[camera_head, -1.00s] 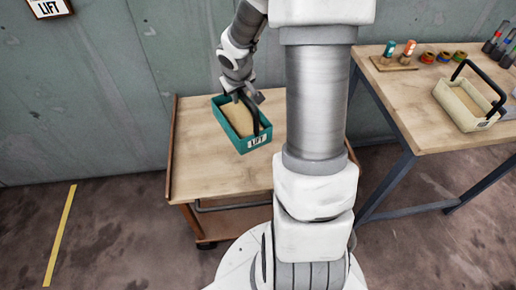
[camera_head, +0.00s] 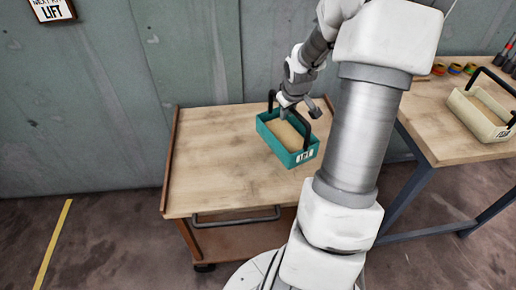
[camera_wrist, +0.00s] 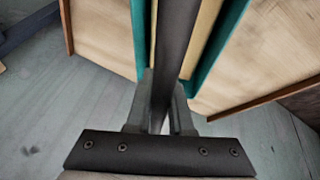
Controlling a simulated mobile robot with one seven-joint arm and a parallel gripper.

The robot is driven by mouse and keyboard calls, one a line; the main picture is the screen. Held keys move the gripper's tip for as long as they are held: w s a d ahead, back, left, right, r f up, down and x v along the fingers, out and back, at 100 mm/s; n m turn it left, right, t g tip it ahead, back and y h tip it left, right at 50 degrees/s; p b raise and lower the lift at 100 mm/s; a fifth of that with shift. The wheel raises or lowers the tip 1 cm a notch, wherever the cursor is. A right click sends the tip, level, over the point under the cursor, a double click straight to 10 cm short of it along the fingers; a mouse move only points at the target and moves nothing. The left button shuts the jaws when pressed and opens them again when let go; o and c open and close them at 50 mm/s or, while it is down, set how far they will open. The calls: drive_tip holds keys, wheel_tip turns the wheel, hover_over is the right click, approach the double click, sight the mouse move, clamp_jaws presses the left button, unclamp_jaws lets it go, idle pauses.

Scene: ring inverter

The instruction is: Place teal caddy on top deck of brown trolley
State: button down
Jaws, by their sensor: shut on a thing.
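The teal caddy (camera_head: 271,140), with a black arched handle (camera_head: 301,124), a tan inside and a white label, is over the right part of the top deck of the brown trolley (camera_head: 215,170). It looks level; I cannot tell whether its base touches the deck. My gripper (camera_head: 290,107) is above the caddy and shut on its handle. In the wrist view the fingers (camera_wrist: 160,118) close around the black handle (camera_wrist: 176,50), with teal caddy walls (camera_wrist: 217,45) on both sides. The fingertips are partly hidden in the head view.
The left of the wooden deck is bare, with raised brown edges. A workbench (camera_head: 437,130) stands to the right, holding a cream caddy (camera_head: 475,118) and small items. My arm hides the trolley's right side. A grey wall is close behind.

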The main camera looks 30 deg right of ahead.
drive_tip(key=w+a+f+b, duration=0.3)
drive_tip(key=a+f+b, duration=0.4)
drive_tip(key=a+f, duration=0.2)
drive_tip(key=shift+w+a+f, duration=0.15)
drive_tip(key=shift+w+f, duration=0.05)
drive_tip(key=shift+f, duration=0.15)
drive_tip(key=shift+f+b, duration=0.2)
drive_tip(key=shift+b, duration=0.15)
drive_tip(key=c, duration=0.8)
unclamp_jaws()
drive_tip(key=shift+s, duration=0.1)
